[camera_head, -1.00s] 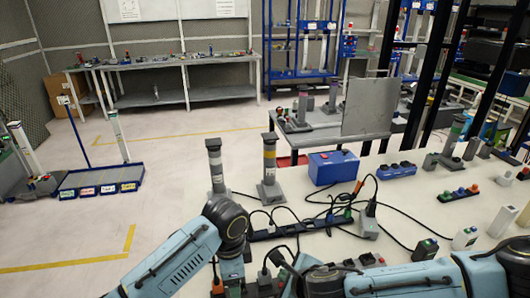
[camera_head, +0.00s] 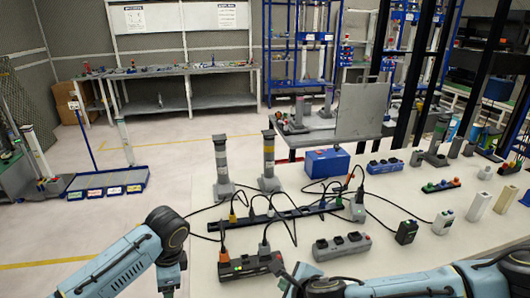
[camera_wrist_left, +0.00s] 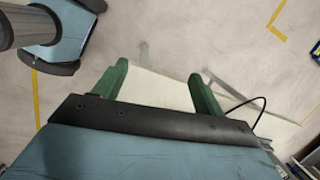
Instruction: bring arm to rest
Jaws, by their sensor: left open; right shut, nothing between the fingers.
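My left arm (camera_head: 125,262) comes in at the lower left of the head view, bent at a dark joint, and its gripper is out of that view. In the left wrist view my left gripper (camera_wrist_left: 158,84) is open, its two green fingers apart with nothing between them, above pale floor and a light surface edge. My right arm (camera_head: 430,284) lies along the bottom of the head view. My right gripper (camera_head: 290,280) is at its left end, partly cut off by the frame edge, shut and empty, close to a dark power strip (camera_head: 250,265).
The white table (camera_head: 400,262) holds a grey power strip (camera_head: 342,246), loose cables, a blue box (camera_head: 327,162) and two striped posts (camera_head: 222,168) (camera_head: 269,162). A blue tray stand (camera_head: 105,182) is on the floor at left. Open floor (camera_head: 90,225) lies left of the table.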

